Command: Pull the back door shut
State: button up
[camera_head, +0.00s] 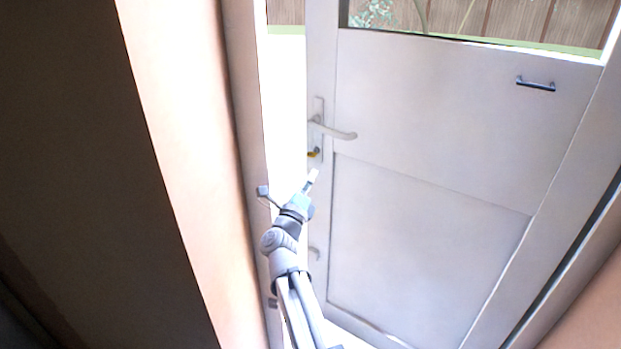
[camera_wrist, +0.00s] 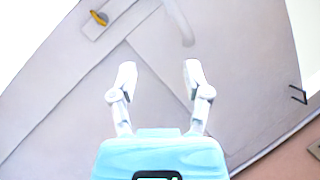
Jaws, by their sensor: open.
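The back door (camera_head: 435,120) is pale grey and stands ajar, with a bright gap between its left edge and the frame. Its lever handle (camera_head: 338,132) is on the left side, above a lock with a yellow piece (camera_head: 314,153). My gripper (camera_head: 312,178) is just below the handle, in front of the door. In the wrist view its two fingers (camera_wrist: 160,78) are spread with nothing between them. The lever handle (camera_wrist: 182,22) shows at the top there, beyond the fingertips, apart from them. The yellow piece (camera_wrist: 98,18) is at upper left.
The door frame (camera_head: 250,150) and a peach wall edge (camera_head: 180,150) stand close left of my arm. A small dark bar handle (camera_head: 535,84) is on the door's upper right. A wooden fence (camera_head: 480,18) shows outside through the glass.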

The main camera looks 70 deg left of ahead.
jog(key=shift+v, duration=0.75)
jog(key=shift+w+r, duration=0.1)
jog(key=shift+r, duration=0.05)
jog(key=n+g+p, duration=0.4)
jog(key=n+p, duration=0.4)
send_near(328, 134)
jog(key=shift+r+v, duration=0.25)
jog(key=shift+v, duration=1.1)
jog(key=shift+w+d+f+y, duration=0.1)
jog(key=shift+f+y, duration=0.3)
jog(key=shift+f, duration=0.1)
jog(key=shift+p+x, duration=1.4)
jog(key=shift+x, duration=5.5)
jog(key=shift+f, duration=0.15)
grip_shut()
